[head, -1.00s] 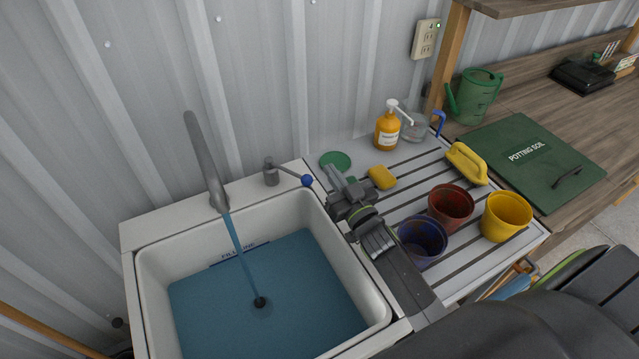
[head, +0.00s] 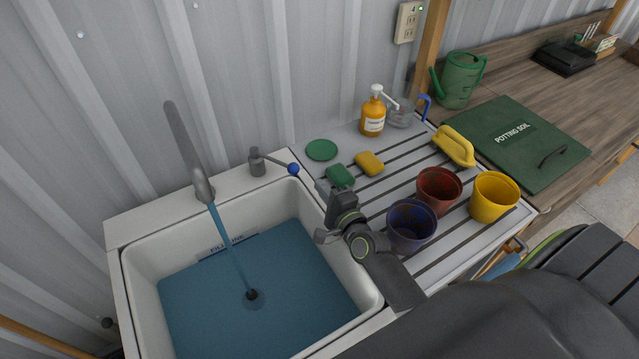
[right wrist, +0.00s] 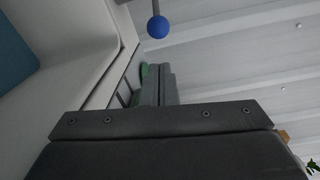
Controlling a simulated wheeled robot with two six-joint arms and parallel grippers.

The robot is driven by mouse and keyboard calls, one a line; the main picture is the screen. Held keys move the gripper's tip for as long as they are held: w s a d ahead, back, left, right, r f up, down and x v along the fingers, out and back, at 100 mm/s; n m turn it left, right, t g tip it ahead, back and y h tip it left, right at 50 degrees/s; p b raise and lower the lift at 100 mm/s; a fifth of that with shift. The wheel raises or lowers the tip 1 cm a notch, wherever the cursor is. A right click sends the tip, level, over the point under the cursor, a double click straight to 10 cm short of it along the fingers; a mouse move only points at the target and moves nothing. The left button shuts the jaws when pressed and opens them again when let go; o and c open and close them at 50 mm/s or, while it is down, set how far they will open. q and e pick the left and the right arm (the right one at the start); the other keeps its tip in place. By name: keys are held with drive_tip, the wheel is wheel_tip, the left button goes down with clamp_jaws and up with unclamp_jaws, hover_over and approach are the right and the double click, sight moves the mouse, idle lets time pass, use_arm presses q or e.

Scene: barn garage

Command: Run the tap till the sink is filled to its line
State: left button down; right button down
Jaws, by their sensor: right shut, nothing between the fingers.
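The white sink (head: 135,290) holds blue water (head: 290,290), with its edge close to the fill line mark (head: 222,248) on the back wall; I cannot tell if they meet exactly. Water runs from the grey tap spout (head: 187,150) in a steady stream. The tap lever (head: 275,163) points right and ends in a blue knob (head: 293,169). The knob also shows at the top of the right wrist view (right wrist: 158,27). My right gripper (head: 322,188) is shut and empty by the sink's right rim, a little in front of the knob and apart from it. My left gripper is out of view.
On the drainboard right of the sink are a green sponge (head: 341,176), yellow sponge (head: 369,163), soap bottle (head: 373,113), and blue (head: 411,228), red (head: 439,190) and yellow pots (head: 493,197). A corrugated wall (head: 270,70) stands close behind the sink.

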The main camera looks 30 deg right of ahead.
drive_tip(key=w, duration=0.8)
drive_tip(key=shift+w+f, duration=0.15)
drive_tip(key=shift+f, duration=0.15)
drive_tip(key=shift+a, duration=0.1)
